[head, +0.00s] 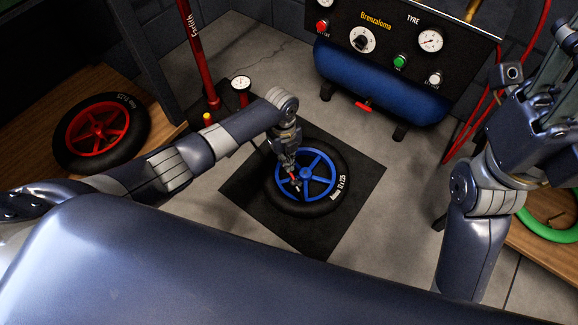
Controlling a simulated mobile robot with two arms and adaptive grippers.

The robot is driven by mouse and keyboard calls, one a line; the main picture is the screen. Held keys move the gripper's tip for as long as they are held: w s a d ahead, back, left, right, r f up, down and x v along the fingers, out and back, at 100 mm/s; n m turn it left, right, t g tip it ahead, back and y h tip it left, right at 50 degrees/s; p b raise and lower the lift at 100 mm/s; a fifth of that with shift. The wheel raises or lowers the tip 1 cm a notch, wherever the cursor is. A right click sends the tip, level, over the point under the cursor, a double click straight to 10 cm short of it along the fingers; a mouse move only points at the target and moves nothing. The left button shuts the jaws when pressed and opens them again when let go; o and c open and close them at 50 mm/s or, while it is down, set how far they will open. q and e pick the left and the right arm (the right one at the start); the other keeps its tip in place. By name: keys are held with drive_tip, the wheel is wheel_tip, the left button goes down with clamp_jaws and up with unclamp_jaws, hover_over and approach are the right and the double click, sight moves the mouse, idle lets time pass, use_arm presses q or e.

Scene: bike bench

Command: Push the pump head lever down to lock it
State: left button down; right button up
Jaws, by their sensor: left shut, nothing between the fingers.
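A wheel with a blue rim (321,174) and a black tyre (335,203) lies flat on a dark mat (352,238) on the floor. My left gripper (293,178) is shut, pointing down over the left part of the blue rim. A small red and light-coloured part, perhaps the pump head (296,181), shows at its fingertips. I cannot tell which way its lever stands, or whether the fingers touch it. A red floor pump (196,50) stands behind my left arm. My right gripper (548,90) is raised at the right edge, its fingers partly out of frame.
A blue compressor (375,83) with a gauge panel (400,40) stands behind the mat. A red-rimmed wheel (100,134) lies on a wooden surface at left. A red hose (487,103) hangs at right, and a green ring (545,228) lies at lower right. Floor right of the mat is clear.

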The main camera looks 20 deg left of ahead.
use_arm(q)
drive_tip(key=shift+w+a+r, duration=0.35)
drive_tip(key=shift+w+a, duration=0.45)
wheel_tip(320, 180, up, 12)
drive_tip(key=a, duration=0.1)
drive_tip(key=shift+w, duration=0.4)
drive_tip(key=shift+d, duration=0.15)
